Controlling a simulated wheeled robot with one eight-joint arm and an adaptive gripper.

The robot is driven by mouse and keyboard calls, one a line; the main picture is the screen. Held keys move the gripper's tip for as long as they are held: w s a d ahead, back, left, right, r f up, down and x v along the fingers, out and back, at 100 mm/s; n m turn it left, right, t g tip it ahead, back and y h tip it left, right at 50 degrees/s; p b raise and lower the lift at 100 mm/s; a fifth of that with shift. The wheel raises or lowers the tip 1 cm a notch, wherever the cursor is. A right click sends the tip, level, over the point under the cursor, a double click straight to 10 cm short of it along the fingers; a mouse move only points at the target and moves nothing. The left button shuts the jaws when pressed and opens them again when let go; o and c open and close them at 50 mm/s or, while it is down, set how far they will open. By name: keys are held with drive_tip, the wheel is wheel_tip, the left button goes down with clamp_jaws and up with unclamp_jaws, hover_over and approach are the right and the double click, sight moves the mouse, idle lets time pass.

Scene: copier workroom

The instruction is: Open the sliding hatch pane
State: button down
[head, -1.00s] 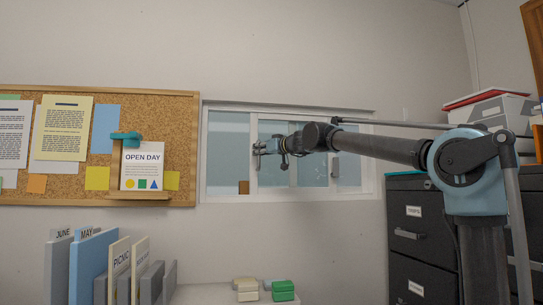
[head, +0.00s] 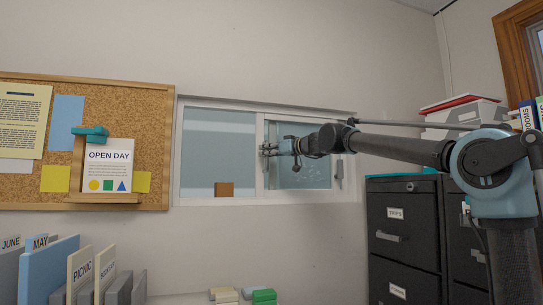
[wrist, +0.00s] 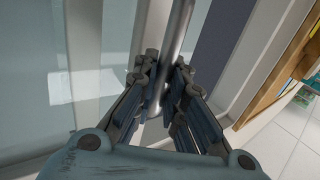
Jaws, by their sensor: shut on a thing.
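The hatch is a white-framed window in the wall, with a glazed sliding pane (head: 292,181) on its right side in the head view. The left part of the hatch is a wide gap beside the pane's white left edge. My gripper (head: 267,150) is at that left edge. In the wrist view my gripper (wrist: 163,82) is shut on an upright round metal bar handle (wrist: 178,35), with its fingers on both sides. The handle itself is hidden or too small to make out in the head view.
A small brown block (head: 224,189) shows in the hatch's left part. A cork board (head: 125,100) with an OPEN DAY notice hangs to the left. A dark filing cabinet (head: 403,260) stands at the right. Folders (head: 55,270) stand at the lower left.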

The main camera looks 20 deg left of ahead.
drive_tip(key=shift+s, duration=0.1)
drive_tip(key=c, duration=1.6)
unclamp_jaws()
drive_tip(key=shift+d, duration=0.1)
drive_tip(key=v, duration=1.2)
